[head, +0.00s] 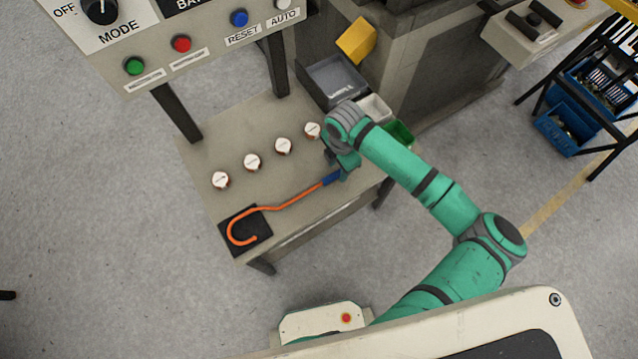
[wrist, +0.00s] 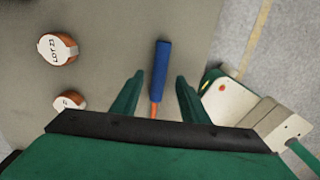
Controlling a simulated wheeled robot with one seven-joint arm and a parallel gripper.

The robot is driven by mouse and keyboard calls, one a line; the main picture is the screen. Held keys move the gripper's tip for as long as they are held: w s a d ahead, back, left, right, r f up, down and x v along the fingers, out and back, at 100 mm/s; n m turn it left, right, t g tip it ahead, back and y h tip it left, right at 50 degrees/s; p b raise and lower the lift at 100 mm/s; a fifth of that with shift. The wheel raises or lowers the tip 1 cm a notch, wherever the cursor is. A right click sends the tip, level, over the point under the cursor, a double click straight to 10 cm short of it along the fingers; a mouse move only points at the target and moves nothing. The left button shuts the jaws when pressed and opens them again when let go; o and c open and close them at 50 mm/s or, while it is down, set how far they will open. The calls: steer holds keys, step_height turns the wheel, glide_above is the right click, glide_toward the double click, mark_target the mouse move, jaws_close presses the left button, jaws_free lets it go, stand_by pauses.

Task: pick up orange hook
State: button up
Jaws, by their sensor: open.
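The orange hook (head: 287,202) lies on the table, its curved end over a black pad (head: 258,236) and its blue handle (head: 332,177) pointing to the upper right. In the wrist view the blue handle (wrist: 161,68) stands between and beyond the fingertips, with a short piece of orange rod below it. My gripper (wrist: 158,82) is open, one finger on each side of the hook's line. In the head view my gripper (head: 345,165) is above the handle end and partly covers it. I cannot tell its exact height or whether it touches.
Several copper coils with white labelled tops (head: 252,162) stand in a row behind the hook. Grey, white and green bins (head: 400,134) are at the table's right back. A control panel (head: 180,50) overhangs the left back. The table's front edge is close to the handle.

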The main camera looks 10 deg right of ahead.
mark_target(337, 173)
steer(key=shift+a+f, duration=0.1)
steer(key=shift+f, duration=1.45)
jaws_close()
steer(key=shift+r, duration=0.2)
